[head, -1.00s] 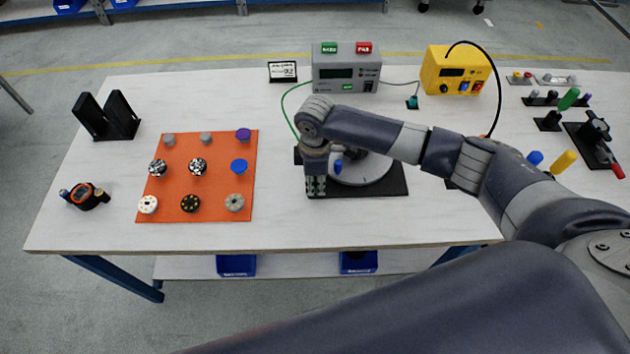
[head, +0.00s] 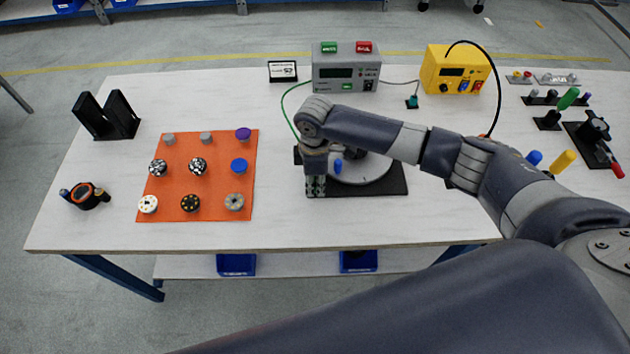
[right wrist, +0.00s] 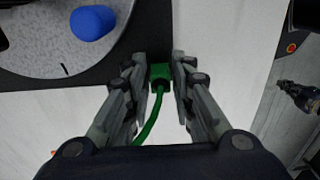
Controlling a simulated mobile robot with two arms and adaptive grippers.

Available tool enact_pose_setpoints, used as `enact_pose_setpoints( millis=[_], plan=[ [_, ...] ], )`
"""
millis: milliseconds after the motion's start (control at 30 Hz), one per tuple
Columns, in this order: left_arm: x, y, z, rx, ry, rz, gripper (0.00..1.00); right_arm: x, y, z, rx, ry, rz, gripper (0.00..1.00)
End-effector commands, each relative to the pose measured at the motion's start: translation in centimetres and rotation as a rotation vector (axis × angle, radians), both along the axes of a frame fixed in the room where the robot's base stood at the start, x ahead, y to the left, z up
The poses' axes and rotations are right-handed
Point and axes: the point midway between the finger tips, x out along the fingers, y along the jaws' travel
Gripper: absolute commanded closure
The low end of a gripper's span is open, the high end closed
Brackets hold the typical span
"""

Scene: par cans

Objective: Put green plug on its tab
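In the head view my right gripper (head: 316,184) points down at the left front corner of a black base plate (head: 380,188) carrying a round grey disc (head: 375,172). The plug is hidden there behind the gripper. In the right wrist view the plug is at the dark plate's edge; whether it touches is unclear. I cannot make out its tab. My left gripper is out of view.
A grey meter box (head: 346,72) with a green lead (head: 286,103) stands behind the plate, and a yellow supply box (head: 455,74) to its right. An orange mat (head: 215,180) with several knobs lies left. Table between mat and plate is clear.

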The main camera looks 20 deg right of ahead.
Motion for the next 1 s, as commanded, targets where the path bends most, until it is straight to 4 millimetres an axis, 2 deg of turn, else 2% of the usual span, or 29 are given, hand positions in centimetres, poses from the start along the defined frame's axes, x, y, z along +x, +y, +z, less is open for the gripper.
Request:
enact_pose_setpoints(
  millis=[100,200,600,767,1000],
  plan=[
    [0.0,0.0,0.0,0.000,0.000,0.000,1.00,0.0,0.0,0.0,0.000,0.000,0.000,0.77],
    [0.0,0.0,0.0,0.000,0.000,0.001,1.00,0.0,0.0,0.0,0.000,0.000,0.000,0.54],
    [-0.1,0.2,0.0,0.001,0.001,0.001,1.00,0.0,0.0,0.4,0.001,-0.001,0.000,0.54],
    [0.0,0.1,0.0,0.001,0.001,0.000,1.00,0.2,0.0,2.6,0.003,-0.004,0.001,0.54],
    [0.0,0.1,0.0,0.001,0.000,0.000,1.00,0.2,0.0,7.7,0.001,-0.004,0.001,0.54]
  ],
)
